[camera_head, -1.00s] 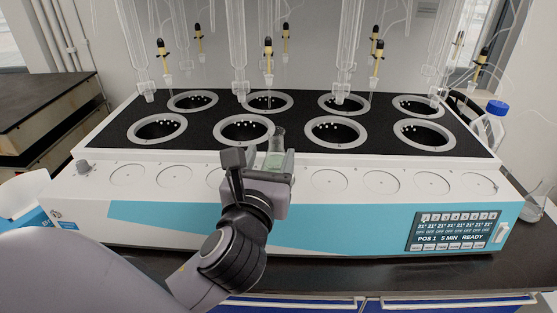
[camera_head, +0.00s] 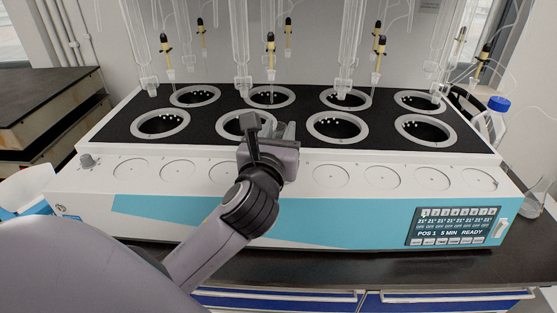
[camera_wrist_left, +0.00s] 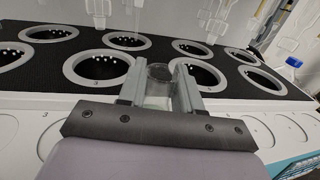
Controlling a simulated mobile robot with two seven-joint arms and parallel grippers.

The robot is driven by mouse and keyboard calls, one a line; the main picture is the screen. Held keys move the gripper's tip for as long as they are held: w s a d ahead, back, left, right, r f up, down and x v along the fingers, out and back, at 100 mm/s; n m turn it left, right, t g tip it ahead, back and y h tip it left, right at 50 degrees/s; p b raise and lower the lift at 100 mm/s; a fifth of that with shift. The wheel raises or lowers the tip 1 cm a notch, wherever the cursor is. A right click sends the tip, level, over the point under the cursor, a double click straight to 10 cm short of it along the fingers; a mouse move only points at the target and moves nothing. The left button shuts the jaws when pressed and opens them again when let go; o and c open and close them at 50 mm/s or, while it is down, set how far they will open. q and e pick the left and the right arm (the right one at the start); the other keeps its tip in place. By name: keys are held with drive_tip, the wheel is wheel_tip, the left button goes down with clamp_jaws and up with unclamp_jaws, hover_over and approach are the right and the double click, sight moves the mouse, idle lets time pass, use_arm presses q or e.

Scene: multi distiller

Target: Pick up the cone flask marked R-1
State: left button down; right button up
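My left gripper (camera_head: 280,128) is over the front middle of the distiller, in front of a front-row heating well (camera_head: 229,128). In the left wrist view, a clear cone flask (camera_wrist_left: 158,88) sits between the two fingers of this gripper (camera_wrist_left: 160,80), which appear closed against its sides. Its dark round mouth points up. The R-1 mark cannot be read, and the flask is hidden or hard to make out in the head view. My right gripper is not in view.
The distiller (camera_head: 130,205) fills the middle, with two rows of dark wells and hanging glass tubes above. Round spots line its front ledge. A blue-capped bottle (camera_head: 492,121) and another glass flask (camera_head: 535,203) stand at the right.

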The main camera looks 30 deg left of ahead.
use_arm(q)
drive_tip(key=shift+r, duration=0.15)
wheel_tip(320, 180, up, 19)
drive_tip(key=p, duration=0.4)
idle(1.3)
